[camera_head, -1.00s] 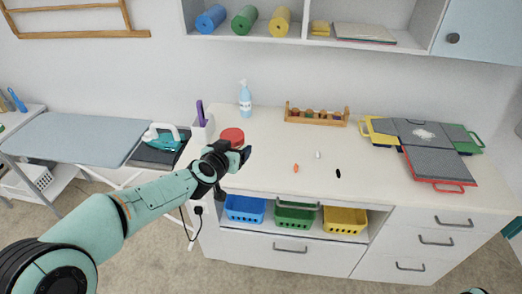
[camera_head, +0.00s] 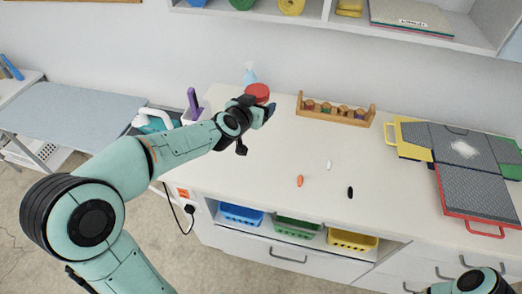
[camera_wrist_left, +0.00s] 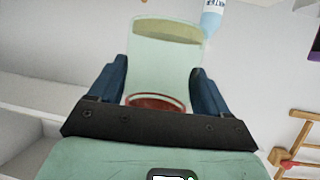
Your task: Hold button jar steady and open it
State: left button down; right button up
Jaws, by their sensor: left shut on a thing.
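The button jar shows its red lid (camera_head: 257,92) at the tip of my left gripper (camera_head: 262,110) in the head view; the gripper hides most of its body. In the left wrist view the jar is a pale, see-through greenish body (camera_wrist_left: 163,65) between the two dark blue fingers, with a red ring (camera_wrist_left: 157,101) near the gripper's base. My left gripper is shut on the jar, which appears raised above the worktop. Part of my right arm shows at the bottom right of the head view; its fingertips are out of sight.
On the white worktop (camera_head: 270,165) lie small orange (camera_head: 300,181), white (camera_head: 329,164) and black (camera_head: 350,192) pieces. A wooden rack (camera_head: 336,109) stands behind, a blue bottle (camera_head: 250,74) behind the jar. Grey panels with coloured edges (camera_head: 475,190) lie right. The worktop's middle is mostly clear.

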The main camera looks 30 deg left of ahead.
pick_arm(q)
jog(key=shift+s+f+b, duration=0.2)
jog(key=shift+f+b, duration=2.45)
jog(key=shift+f, duration=2.2)
jog(key=shift+s+f+b, duration=0.15)
jog(key=shift+f+b, duration=2.5)
jog(key=shift+f, duration=2.2)
pick_arm(e)
jog(key=s+f+g, duration=0.1)
jog(key=s+f, duration=0.7)
jog(key=f, duration=0.5)
pick_arm(q)
jog(key=shift+f, duration=0.1)
pick_arm(e)
jog(key=shift+f, duration=0.2)
pick_arm(q)
grip_release()
jog(key=shift+s+r, duration=0.15)
jog(key=shift+r, duration=0.05)
jog(key=b+v, duration=0.1)
jog(key=v, duration=1)
jog(key=shift+s, duration=0.35)
pick_arm(e)
jog(key=shift+f, duration=0.45)
